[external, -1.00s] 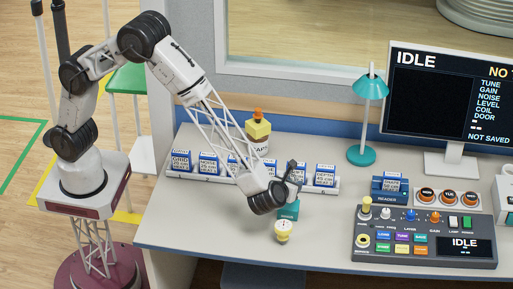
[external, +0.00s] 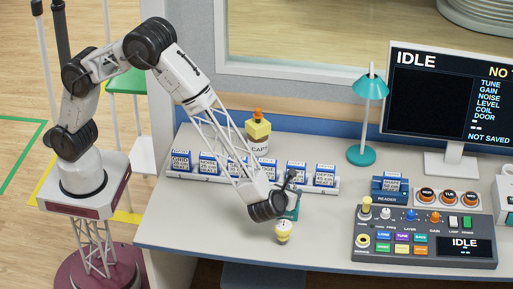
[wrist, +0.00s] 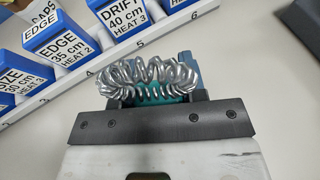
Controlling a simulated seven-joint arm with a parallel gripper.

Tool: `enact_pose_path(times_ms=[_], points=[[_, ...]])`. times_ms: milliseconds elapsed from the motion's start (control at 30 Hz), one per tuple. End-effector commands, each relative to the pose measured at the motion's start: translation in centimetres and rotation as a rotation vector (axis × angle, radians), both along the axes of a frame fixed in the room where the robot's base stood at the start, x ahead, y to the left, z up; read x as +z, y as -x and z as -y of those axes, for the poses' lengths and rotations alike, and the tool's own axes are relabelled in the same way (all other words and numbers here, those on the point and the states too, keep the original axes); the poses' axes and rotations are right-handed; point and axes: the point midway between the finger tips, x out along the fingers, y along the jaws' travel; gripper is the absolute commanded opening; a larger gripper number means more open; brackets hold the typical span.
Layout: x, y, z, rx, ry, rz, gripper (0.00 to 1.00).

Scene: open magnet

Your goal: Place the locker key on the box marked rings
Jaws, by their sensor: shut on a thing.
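The marking on the box cannot be read. I cannot make out a locker key in any view.
A rack (external: 180,176) of blue labelled cartridges lies behind. A control panel (external: 425,238) and a reader (external: 389,189) are to the right. The front left desk is clear.

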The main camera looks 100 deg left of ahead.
Motion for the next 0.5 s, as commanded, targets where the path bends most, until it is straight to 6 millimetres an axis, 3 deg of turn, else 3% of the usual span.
enact_pose_path(times_ms=[67,100,233,500], points=[[-0.22,0.01,0.00,0.000,0.000,-0.001,0.15],[-0.16,0.00,0.00,0.000,0.000,0.000,0.44],[-0.16,0.00,0.00,0.000,0.000,0.000,0.64],[-0.13,0.00,0.00,0.000,0.000,0.000,0.64]])
